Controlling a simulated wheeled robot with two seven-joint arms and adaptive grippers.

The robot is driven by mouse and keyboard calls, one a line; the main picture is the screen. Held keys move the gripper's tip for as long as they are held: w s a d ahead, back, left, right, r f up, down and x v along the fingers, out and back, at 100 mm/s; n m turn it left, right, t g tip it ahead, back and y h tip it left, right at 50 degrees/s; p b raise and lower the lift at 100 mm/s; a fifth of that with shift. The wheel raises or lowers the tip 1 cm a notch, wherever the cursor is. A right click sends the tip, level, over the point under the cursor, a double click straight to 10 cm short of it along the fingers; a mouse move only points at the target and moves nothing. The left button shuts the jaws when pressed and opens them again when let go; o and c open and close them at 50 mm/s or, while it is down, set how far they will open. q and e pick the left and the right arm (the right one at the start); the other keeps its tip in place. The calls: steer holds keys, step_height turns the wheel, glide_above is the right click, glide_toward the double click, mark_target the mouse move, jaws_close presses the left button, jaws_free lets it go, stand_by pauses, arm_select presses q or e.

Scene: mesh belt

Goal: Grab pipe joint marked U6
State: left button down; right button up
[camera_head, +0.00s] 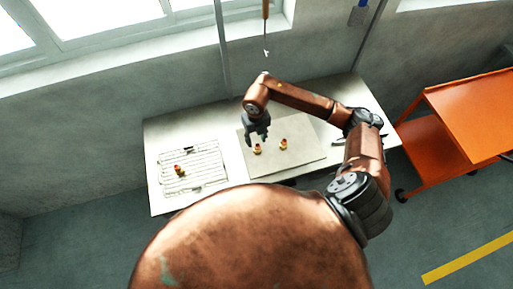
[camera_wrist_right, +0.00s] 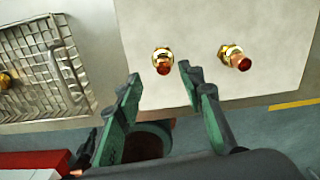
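Two brass-and-copper pipe joints stand on a grey board (camera_head: 302,153) on the table. The left one (camera_head: 257,148) is right below my right gripper (camera_head: 257,137) in the head view. The other joint (camera_head: 283,144) stands to its right. In the right wrist view, one joint (camera_wrist_right: 163,60) shows just beyond the gap between the open fingers, and the other (camera_wrist_right: 235,58) lies to the right. A third joint (camera_head: 179,170) is on the wire mesh tray (camera_head: 209,176). No U6 marking is readable. My right gripper is open and empty. My left gripper is not in view.
The mesh tray lies on the left of the pale table (camera_head: 158,131), left of the board. An orange cart (camera_head: 465,112) stands on the right. A wall and window are behind the table. The right part of the board is clear.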

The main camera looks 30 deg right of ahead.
mark_target(258, 145)
steer(key=f, duration=0.1)
steer(key=f+p, duration=0.1)
steer(key=f, duration=0.1)
steer(key=f+p, duration=0.1)
steer(key=f, duration=0.1)
steer(key=shift+s+d+f, duration=0.1)
steer(key=shift+s+d, duration=0.05)
steer(key=shift+d, duration=0.15)
steer(key=shift+f, duration=0.4)
steer(key=shift+c, duration=0.2)
jaws_close()
